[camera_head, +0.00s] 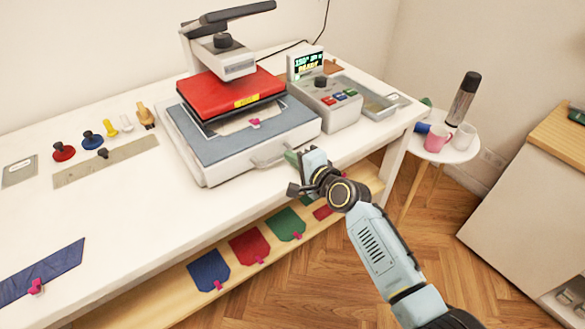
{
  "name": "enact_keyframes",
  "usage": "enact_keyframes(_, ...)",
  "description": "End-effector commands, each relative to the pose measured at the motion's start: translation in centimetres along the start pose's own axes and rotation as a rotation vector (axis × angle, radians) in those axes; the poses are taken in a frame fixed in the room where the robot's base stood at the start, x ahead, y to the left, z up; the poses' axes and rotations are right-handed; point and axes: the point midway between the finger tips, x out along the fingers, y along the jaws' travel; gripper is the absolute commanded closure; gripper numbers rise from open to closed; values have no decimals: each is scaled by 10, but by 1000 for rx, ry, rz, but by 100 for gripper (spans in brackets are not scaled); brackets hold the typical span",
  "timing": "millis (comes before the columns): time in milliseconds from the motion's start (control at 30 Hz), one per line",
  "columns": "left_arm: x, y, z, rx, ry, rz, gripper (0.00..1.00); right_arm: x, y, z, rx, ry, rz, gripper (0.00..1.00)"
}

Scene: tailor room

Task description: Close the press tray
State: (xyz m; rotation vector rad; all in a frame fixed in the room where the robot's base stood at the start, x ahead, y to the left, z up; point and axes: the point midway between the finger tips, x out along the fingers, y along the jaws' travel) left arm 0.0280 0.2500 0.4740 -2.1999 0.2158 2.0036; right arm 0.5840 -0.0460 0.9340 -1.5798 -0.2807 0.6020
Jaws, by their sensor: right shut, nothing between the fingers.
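The heat press stands on the white table with its red upper plate (228,95) raised above a grey tray (205,143). The tray sticks out toward the front, past the red plate. A light sheet with a small pink piece on it lies on the tray, partly under the plate. My left gripper is not in view.
A control box (325,102) with a lit display stands right of the press. Several coloured stamps and a ruler (105,160) lie left. A shelf below holds coloured cloth pieces (208,270). A round side table (437,146) with mugs stands right.

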Motion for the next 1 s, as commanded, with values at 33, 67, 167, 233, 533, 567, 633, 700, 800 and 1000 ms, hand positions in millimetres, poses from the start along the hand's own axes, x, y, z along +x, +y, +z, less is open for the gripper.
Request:
enact_keyframes(33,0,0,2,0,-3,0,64,1,-4,0,-1,1,-7,100)
enact_keyframes(67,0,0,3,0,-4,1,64,1,-4,0,-1,1,-7,100)
enact_keyframes(167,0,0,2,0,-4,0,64,1,-4,0,-1,2,-9,100)
enact_keyframes(233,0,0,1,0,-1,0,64,2,-5,0,-1,1,-10,100)
enact_keyframes(533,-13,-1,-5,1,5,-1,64,-14,-8,0,-2,-4,-9,100)
enact_keyframes(567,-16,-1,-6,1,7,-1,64,-19,-8,0,-3,-6,-7,100)
enact_keyframes(633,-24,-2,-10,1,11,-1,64,-31,-9,0,-4,-9,-7,100)
enact_keyframes(700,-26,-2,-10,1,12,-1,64,-45,-7,0,-4,-11,-7,100)
enact_keyframes(800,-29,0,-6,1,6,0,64,-66,-6,1,-5,-13,-6,100)
enact_keyframes(1000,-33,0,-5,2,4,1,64,-104,-4,1,-5,-13,-4,100)
